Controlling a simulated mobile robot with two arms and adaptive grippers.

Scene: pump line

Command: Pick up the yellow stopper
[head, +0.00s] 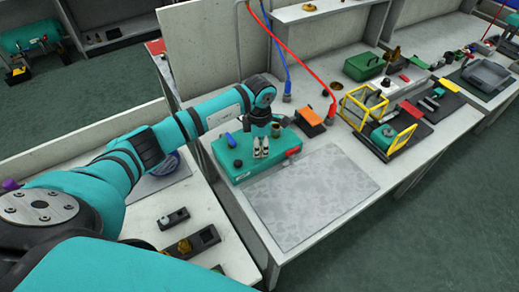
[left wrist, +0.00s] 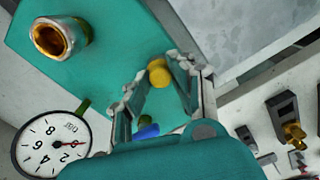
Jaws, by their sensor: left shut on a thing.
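The yellow stopper (left wrist: 158,74) sits between the fingertips of my left gripper (left wrist: 157,84) in the left wrist view, with a finger against each side. Behind it is the flat teal top of the pump box (left wrist: 110,60). In the head view my left gripper (head: 261,148) points down over the teal box (head: 238,172). The stopper cannot be made out there; the fingers hide it. From these views I cannot tell whether the stopper is clear of the box. My right gripper is in neither view.
A brass-lined port (left wrist: 60,38) and a dial gauge (left wrist: 50,143) show near the gripper. A blue handle (head: 231,140) and a red part (head: 293,152) are on the box. A grey mat (head: 312,195) lies bare in front. Red and blue hoses (head: 297,65) hang behind.

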